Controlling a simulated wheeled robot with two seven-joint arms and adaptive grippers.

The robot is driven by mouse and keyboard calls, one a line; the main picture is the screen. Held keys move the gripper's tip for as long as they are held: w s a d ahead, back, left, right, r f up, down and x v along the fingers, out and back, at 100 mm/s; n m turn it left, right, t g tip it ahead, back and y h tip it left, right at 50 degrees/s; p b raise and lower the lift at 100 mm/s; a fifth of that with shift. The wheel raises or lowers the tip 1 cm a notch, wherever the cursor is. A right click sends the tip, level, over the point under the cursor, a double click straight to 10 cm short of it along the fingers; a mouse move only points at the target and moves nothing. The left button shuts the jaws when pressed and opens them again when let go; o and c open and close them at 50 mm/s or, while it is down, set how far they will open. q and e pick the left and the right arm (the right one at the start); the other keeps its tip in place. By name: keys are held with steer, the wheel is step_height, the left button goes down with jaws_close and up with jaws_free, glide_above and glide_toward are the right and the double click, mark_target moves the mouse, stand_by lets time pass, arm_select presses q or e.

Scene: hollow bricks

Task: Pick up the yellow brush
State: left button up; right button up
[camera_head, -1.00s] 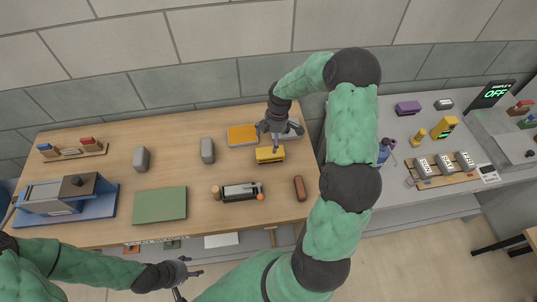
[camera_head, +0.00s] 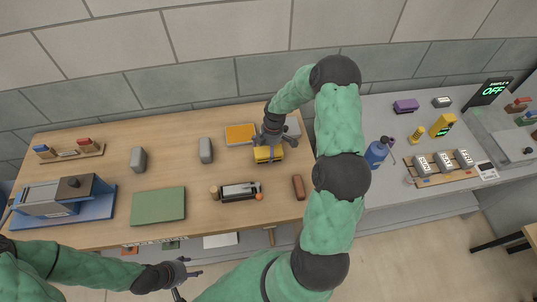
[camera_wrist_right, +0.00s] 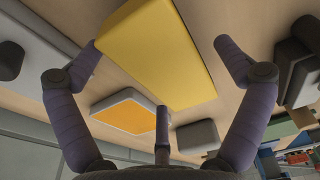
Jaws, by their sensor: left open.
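The yellow brush (camera_head: 268,154) lies on the wooden table near its right end, seen as a yellow block. It fills the upper middle of the right wrist view (camera_wrist_right: 155,50). My right gripper (camera_head: 271,138) is directly over it, and its fingers are spread, one on either side of the brush. The left finger appears close to the brush's edge; the right finger has a gap. I cannot tell whether any finger touches it. My left gripper (camera_head: 183,283) is open and empty, low in front of the table.
An orange-topped tray (camera_head: 240,134) and a grey block (camera_head: 292,127) sit close to the brush. A black tool holder (camera_head: 240,191) and a brown bar (camera_head: 298,187) lie in front. Grey blocks and a green mat (camera_head: 158,205) are left. A blue bottle (camera_head: 376,154) stands on the right counter.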

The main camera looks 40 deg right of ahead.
mark_target(267, 149)
steer(key=c, duration=1.1)
steer(key=shift+c, duration=0.2)
steer(key=shift+r, duration=0.1)
steer(key=shift+r, duration=0.5)
step_height(267, 149, up, 2)
steer(key=shift+r, duration=0.2)
steer(key=a+r, duration=0.2)
steer(key=w+a+r, duration=0.1)
steer(key=a+r, duration=0.1)
steer(key=r, duration=0.1)
steer(key=shift+w+a, duration=0.15)
steer(key=shift+a, duration=0.05)
steer(key=shift+w+a+r, duration=0.4)
steer(key=shift+a+r, duration=0.35)
steer(key=shift+a, duration=0.75)
steer(key=shift+w+a+r, duration=0.35)
steer(key=shift+a+r, duration=0.35)
steer(key=shift+a, duration=0.85)
steer(key=shift+w+a+r, duration=0.4)
steer(key=shift+a+r, duration=0.35)
steer(key=shift+a, duration=0.75)
